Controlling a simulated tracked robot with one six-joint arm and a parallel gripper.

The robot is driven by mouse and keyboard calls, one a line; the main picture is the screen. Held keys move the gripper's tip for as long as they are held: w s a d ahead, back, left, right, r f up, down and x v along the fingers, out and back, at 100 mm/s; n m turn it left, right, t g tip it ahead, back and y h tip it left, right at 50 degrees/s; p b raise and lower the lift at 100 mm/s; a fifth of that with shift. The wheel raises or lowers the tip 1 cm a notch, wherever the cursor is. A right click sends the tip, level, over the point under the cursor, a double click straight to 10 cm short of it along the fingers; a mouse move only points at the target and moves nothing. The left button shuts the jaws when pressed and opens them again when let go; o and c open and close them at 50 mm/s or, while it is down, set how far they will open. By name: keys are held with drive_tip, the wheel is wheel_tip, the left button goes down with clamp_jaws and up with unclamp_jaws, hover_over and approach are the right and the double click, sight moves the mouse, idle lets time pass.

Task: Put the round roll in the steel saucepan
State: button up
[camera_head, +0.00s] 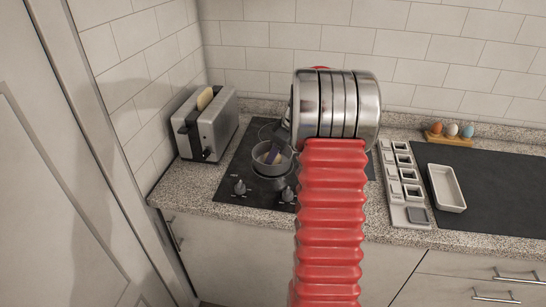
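A grey, pot-like vessel (270,168), apparently the steel saucepan, stands on the dark hob left of my arm. A small pale beige thing shows inside its opening; it may be the round roll, but it is too small and partly covered to be sure. My gripper (275,151) shows only as a small dark and purplish part reaching down over the vessel's opening. My red arm and its steel joint hide much of the view beside it. The fingers are too small to tell whether they are open, shut or holding something.
A steel toaster (210,125) with a bread slice stands left of the hob (234,168). The front counter edge is clear.

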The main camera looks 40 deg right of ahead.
drive_tip(key=o, duration=0.8)
drive_tip(key=shift+o, duration=0.2)
drive_tip(key=v, duration=1.2)
drive_tip(key=shift+a+r, duration=0.1)
